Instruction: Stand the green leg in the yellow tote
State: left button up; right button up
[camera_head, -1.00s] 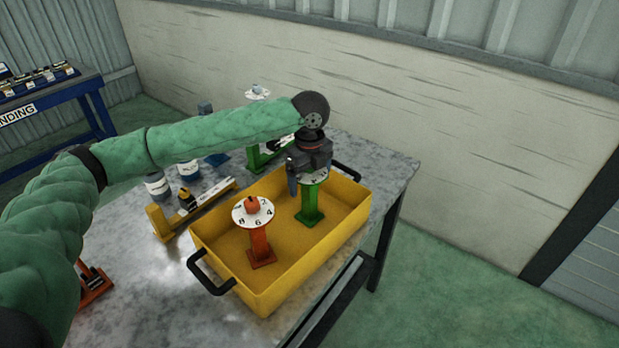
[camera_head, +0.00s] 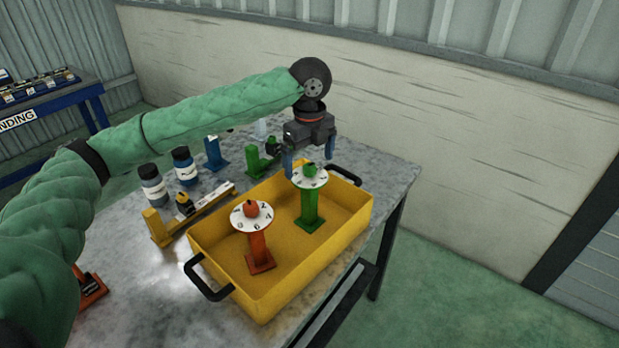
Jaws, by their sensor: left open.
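The green leg (camera_head: 310,206) stands upright in the yellow tote (camera_head: 262,303), toward its far right part. It has a white numbered disc and a green knob on top. An orange leg (camera_head: 260,247) of the same shape stands upright in the tote's nearer left part. My left gripper (camera_head: 304,168) is open just above the green leg's top, with its blue fingers around or near the knob; I cannot tell whether they touch it. My right gripper is not in view.
On the metal table, left of the tote, are a yellow bracket (camera_head: 158,228), two bottles (camera_head: 152,184), a blue part (camera_head: 214,152) and a green part (camera_head: 256,163). An orange part (camera_head: 92,287) lies near left. The tote has black handles (camera_head: 208,283). A blue bench (camera_head: 60,105) stands far left.

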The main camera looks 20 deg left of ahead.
pick_arm(q)
jog(key=shift+r+b, duration=0.35)
jog(key=shift+r, duration=2)
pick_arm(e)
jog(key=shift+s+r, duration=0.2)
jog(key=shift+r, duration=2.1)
